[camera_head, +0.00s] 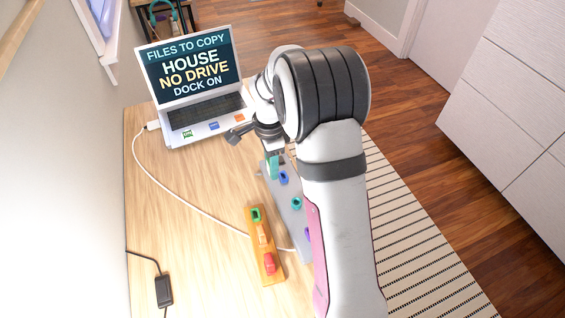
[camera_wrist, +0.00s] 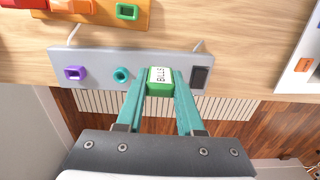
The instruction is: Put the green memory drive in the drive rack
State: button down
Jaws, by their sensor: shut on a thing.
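The green memory drive (camera_wrist: 160,81), with a white label reading BILLS, is gripped between the two teal fingertips of my gripper (camera_wrist: 160,84). In the head view my gripper (camera_head: 272,167) is over the far end of the grey dock, and the drive cannot be made out there. I cannot tell how high the drive is above the dock. The orange drive rack (camera_head: 255,228) lies left of the dock. Its far slot has a green rim (camera_head: 257,214) and looks empty. An orange drive (camera_head: 263,234) and a red drive (camera_head: 269,263) stand in its other places.
A laptop (camera_head: 192,78) reading NO DRIVE stands at the back. A white cable crosses the desk (camera_head: 180,240). The desk's left part is mostly clear.

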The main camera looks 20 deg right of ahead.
jog(key=s+a+r, duration=0.2)
jog(key=s+a, duration=0.3)
jog(key=a, duration=0.1)
jog(key=shift+s+a+m, duration=0.3)
jog(key=shift+s+a, duration=0.1)
jog(key=shift+f, duration=2.95)
jog(key=shift+f, duration=1.2)
jog(key=shift+c, duration=2.3)
grip_release()
